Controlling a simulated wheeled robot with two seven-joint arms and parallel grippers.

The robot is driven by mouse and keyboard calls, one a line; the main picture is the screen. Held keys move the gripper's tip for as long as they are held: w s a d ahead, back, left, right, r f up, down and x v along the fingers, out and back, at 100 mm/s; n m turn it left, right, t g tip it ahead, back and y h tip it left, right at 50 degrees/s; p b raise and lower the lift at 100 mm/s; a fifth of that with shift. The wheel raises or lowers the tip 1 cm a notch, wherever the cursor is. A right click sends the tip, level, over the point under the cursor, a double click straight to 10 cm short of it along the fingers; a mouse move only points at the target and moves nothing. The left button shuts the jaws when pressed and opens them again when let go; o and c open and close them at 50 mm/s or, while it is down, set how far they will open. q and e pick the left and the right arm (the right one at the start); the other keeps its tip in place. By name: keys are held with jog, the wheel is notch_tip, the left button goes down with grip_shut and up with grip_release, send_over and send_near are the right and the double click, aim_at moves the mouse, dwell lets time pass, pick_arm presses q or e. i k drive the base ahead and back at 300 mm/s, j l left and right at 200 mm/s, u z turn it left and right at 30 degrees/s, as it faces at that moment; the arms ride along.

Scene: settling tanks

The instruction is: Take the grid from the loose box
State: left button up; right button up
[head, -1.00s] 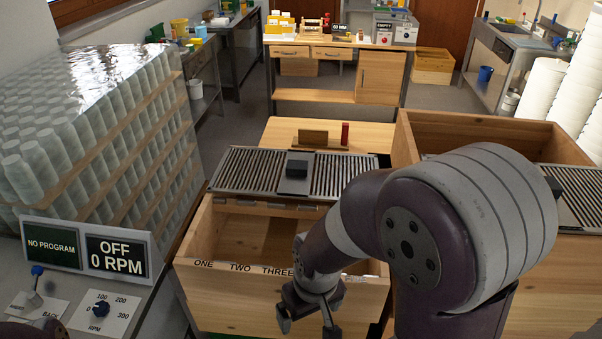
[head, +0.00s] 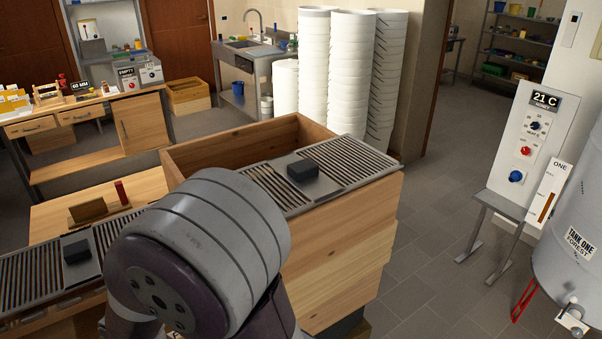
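A slatted metal grid (head: 347,158) lies across the near part of the top of a large wooden box (head: 345,228) in the middle of the head view. A black block-shaped handle (head: 302,170) sits on its centre plate. The box is open behind the grid; its inside is mostly hidden. My purple and grey arm covers the box's left front and the grid's left end. A second slatted grid (head: 30,275) with a black block (head: 77,250) lies at the lower left, partly behind my arm. Neither gripper is in view.
A wooden board (head: 70,215) with a small brown block and red cylinder lies left of the box. White bucket stacks (head: 345,75) stand behind. Tank one (head: 575,240) and a control panel (head: 530,135) stand right. The floor between box and tank is clear.

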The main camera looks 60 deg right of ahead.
aim_at(304, 175)
jog(key=z, duration=2.3)
jog(key=i+l+z, duration=0.3)
jog(key=i+l, duration=0.5)
jog(key=l, duration=0.1)
